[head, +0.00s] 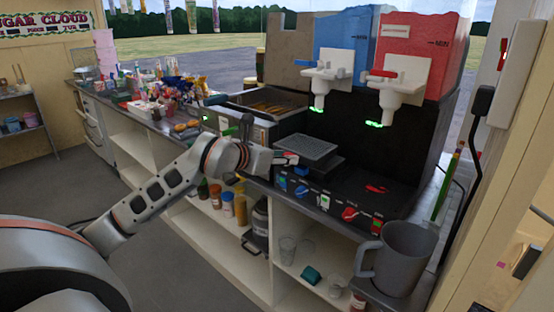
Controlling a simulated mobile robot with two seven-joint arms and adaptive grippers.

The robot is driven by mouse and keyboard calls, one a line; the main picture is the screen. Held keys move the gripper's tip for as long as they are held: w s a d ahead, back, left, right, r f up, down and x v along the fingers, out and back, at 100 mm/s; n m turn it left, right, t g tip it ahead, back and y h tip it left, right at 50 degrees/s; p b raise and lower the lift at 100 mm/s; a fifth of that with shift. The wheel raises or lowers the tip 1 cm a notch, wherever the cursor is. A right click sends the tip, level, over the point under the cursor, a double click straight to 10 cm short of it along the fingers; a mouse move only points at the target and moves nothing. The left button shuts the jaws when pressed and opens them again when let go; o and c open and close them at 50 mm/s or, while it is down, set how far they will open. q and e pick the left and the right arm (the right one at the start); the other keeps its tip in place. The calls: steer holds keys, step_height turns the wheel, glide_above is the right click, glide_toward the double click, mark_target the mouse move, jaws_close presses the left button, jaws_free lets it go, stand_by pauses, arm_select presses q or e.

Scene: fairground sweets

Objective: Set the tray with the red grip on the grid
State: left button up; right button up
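A dark grey tray with a meshed top (306,147) sits raised at the front of the drinks machine, below the blue tank. A small blue piece (301,171) shows at its front edge. A flat red piece (376,188) lies on the black surface (352,182) below the red tank; I cannot tell whether it is a tray's grip. My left gripper (286,158) is at the near left side of the meshed tray, with a small white and red detail at its tip. Its fingers are too small to read, and I cannot tell whether it touches the tray. My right gripper is out of view.
The blue tank (345,38) and red tank (425,50) have white taps above the machine's front. Coloured knobs line its front panel. A large grey jug (402,258) stands at the lower right. Sweets and cups crowd the counter at the left. Shelves below hold bottles.

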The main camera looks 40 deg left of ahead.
mark_target(291, 154)
arm_select(q)
steer(key=w, duration=0.3)
steer(key=shift+w+d+f, duration=0.1)
steer(key=shift+d, duration=0.05)
steer(key=shift+w+f+b, duration=0.75)
steer(key=shift+w+f, duration=0.05)
steer(key=shift+f, duration=0.3)
steer(key=shift+w+f, duration=0.2)
steer(key=shift+w, duration=0.05)
steer(key=shift+w+d+f+b, duration=0.1)
steer(key=shift+w+f+b, duration=0.2)
steer(key=shift+b, duration=0.1)
steer(key=shift+w, duration=0.15)
steer(key=shift+f, duration=0.15)
steer(key=o, duration=1.3)
